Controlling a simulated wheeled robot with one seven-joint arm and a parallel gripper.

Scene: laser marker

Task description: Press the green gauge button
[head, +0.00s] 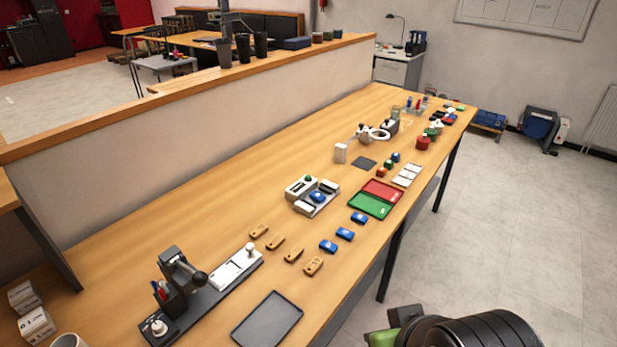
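A small green button (308,179) sits on top of a white box-shaped device with a dark panel (298,188), which looks like the gauge. It stands near the middle of the long wooden table. Next to it is a light grey fixture (324,201) with a blue part (317,196) on it. Part of my arm, black and green, shows at the bottom right edge, off the table's front side and well apart from the button. My gripper's fingers are not in view.
Green (369,206) and red (382,191) trays lie right of the gauge. Several blue blocks and tan parts lie in front. A dark press (177,272) and grey tray (267,320) are nearer. A low wall (200,120) runs behind; floor (510,220) is clear at right.

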